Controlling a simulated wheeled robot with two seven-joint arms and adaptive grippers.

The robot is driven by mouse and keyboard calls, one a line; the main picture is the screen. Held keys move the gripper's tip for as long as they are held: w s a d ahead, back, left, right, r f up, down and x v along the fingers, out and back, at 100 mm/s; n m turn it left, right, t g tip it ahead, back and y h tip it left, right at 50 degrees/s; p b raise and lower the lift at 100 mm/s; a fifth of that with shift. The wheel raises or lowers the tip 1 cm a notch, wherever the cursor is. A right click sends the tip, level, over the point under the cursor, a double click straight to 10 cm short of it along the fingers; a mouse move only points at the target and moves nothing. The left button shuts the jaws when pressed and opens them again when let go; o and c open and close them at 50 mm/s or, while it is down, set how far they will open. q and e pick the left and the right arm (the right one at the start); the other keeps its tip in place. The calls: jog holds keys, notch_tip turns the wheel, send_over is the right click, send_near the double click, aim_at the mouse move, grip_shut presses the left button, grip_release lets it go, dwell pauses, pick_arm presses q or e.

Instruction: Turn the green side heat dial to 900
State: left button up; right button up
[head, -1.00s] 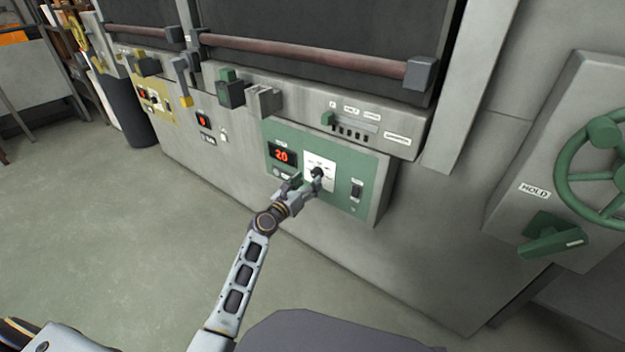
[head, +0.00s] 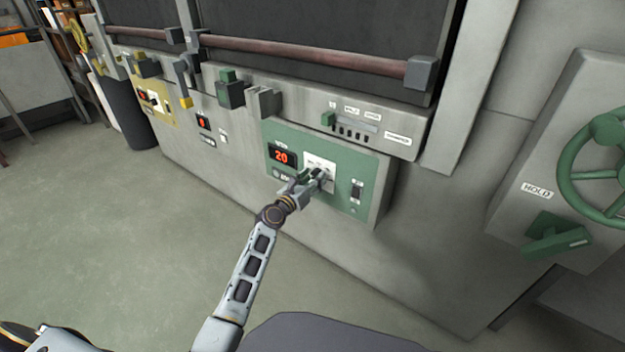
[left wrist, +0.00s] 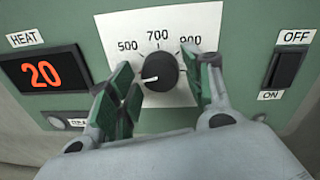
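The green panel (head: 345,167) on the furnace front carries a black heat dial. In the left wrist view the dial (left wrist: 160,71) sits on a white plate (left wrist: 158,30) marked 500, 700 and 900. Its white pointer mark points left, below the 500 mark. The red display (left wrist: 42,73) reads 20 under the HEAT label. My left gripper (head: 315,177) is at the dial, its fingers (left wrist: 165,85) open on either side of it; the right finger is close to the dial, the left a little apart. My right gripper is not in view.
An ON/OFF switch (left wrist: 286,70) sits right of the dial. Above the panel is a slider strip (head: 352,127). A green wheel (head: 600,170) and green lever (head: 552,236) are at right. A dark bin (head: 123,112) stands at left; the floor there is clear.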

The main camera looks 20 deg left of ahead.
pick_arm(q)
jog(key=c, duration=0.7)
